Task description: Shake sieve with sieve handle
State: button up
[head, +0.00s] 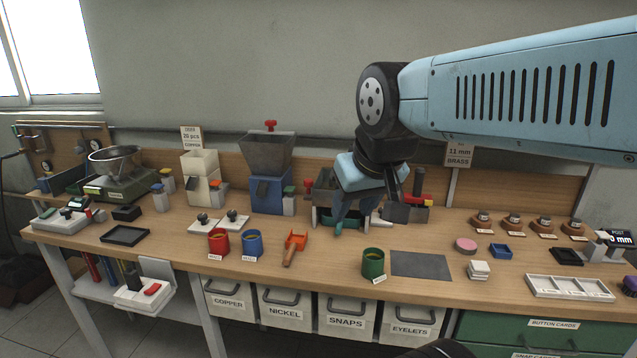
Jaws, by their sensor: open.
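My gripper (353,218) points down at the middle of the bench with its fingers apart. It hangs in front of a low grey-green framed unit (323,215) on pale legs, which looks like the sieve. My gripper and wrist cover much of this unit. A red knob (308,186) stands at its left side; I cannot tell whether this is the sieve handle. I cannot tell whether a finger touches the unit. No held object shows between the fingers.
A blue-and-grey hopper machine (268,170) stands left of the unit, and a dark block with red parts (408,208) stands right. In front are an orange scoop (295,246), red cup (218,242), blue cup (252,243) and green cup (373,263). A grey mat (421,265) lies bare.

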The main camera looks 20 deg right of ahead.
aim_at(308, 183)
jog(key=u, duration=0.2)
jog(key=i, duration=0.85)
jog(key=z, duration=0.1)
